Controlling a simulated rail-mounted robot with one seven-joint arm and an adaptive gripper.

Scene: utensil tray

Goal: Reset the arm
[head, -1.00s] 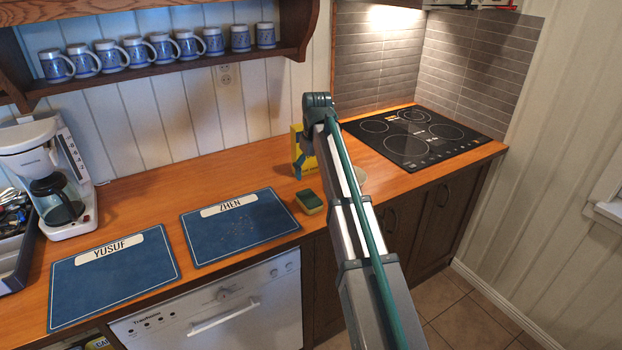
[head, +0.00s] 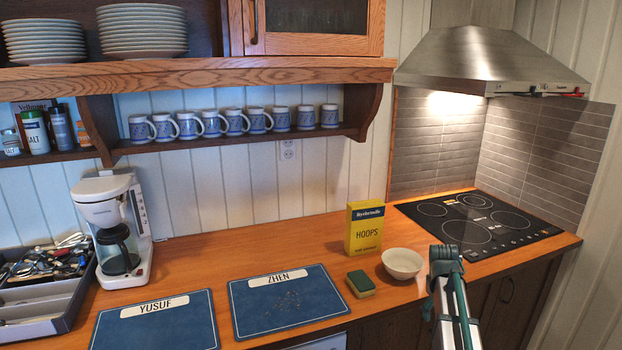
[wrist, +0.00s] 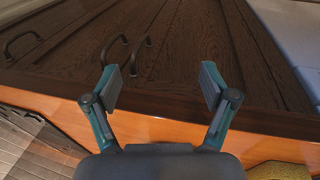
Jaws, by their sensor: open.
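My gripper (wrist: 161,87) is open and empty in the wrist view, its two fingers spread wide apart. Between and beyond the fingers are dark wooden cabinet fronts (wrist: 180,45) and the orange counter edge (wrist: 60,108). In the head view my arm (head: 447,275) stands at the lower right, in front of the counter, just right of a white bowl (head: 402,263).
A coffee maker (head: 105,205) and utensil tray (head: 40,320) are at left, a cooktop (head: 475,222) at right. Cabinet handles (wrist: 22,45) show in the wrist view.

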